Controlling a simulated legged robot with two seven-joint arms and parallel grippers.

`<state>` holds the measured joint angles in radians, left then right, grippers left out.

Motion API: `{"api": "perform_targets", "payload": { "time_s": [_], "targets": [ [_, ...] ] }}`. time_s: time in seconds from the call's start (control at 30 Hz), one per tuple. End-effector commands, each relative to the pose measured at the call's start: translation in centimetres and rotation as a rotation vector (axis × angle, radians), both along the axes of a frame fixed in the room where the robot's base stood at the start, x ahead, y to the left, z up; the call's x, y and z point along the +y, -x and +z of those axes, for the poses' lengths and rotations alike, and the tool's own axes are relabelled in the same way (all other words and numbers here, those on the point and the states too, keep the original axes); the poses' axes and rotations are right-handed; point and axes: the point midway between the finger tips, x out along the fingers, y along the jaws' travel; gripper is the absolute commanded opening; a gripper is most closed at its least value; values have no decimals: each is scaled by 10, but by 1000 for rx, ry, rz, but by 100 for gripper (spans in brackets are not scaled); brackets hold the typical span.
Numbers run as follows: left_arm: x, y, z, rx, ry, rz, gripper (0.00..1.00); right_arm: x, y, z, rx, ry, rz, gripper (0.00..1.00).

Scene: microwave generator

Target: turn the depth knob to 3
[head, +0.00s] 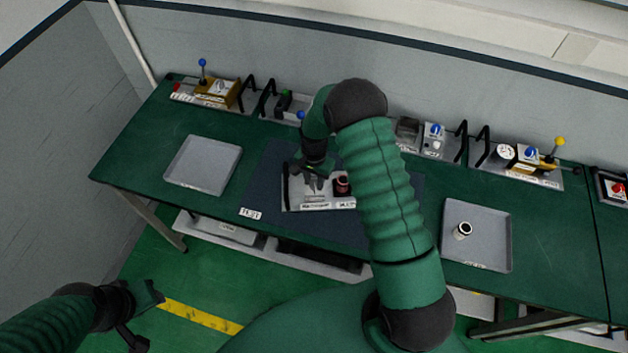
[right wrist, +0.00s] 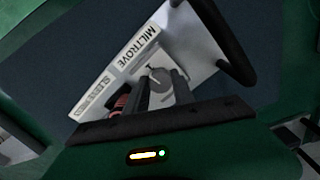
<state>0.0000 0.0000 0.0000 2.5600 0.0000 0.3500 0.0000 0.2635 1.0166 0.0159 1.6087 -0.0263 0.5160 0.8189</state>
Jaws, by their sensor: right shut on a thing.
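A light grey panel unit (head: 320,204) with a dark handle at its side sits on the dark mat at the bench's middle. It also shows in the right wrist view (right wrist: 188,43), with printed labels; I cannot read "depth" or a scale number. My right gripper (head: 314,183) points down onto it. In the right wrist view my right gripper (right wrist: 160,88) has its fingers on either side of a round grey knob (right wrist: 159,74), shut on it. The knob's lower part is hidden by the fingers. My left gripper (head: 148,312) is off the bench at lower left; its jaw opening is unclear.
A dark red round part (head: 342,186) stands on the panel beside the gripper. An empty grey tray (head: 203,165) lies left; another tray (head: 485,225) at right holds a small cylinder (head: 462,230). Units with levers, handles and knobs line the wall.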

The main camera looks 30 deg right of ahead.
Motion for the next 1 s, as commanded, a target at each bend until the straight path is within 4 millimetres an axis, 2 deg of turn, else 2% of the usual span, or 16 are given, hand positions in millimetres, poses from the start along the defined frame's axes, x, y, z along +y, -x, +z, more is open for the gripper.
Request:
{"api": "perform_targets", "payload": {
  "time_s": [0.37,1.0],
  "targets": [
    [0,0,-16,0,0,0,36,-1,-1,-2,-3,0,240,0],
    [0,0,-36,0,0,0,36,-2,0,-1,-2,0,848,0]
  ]
}}
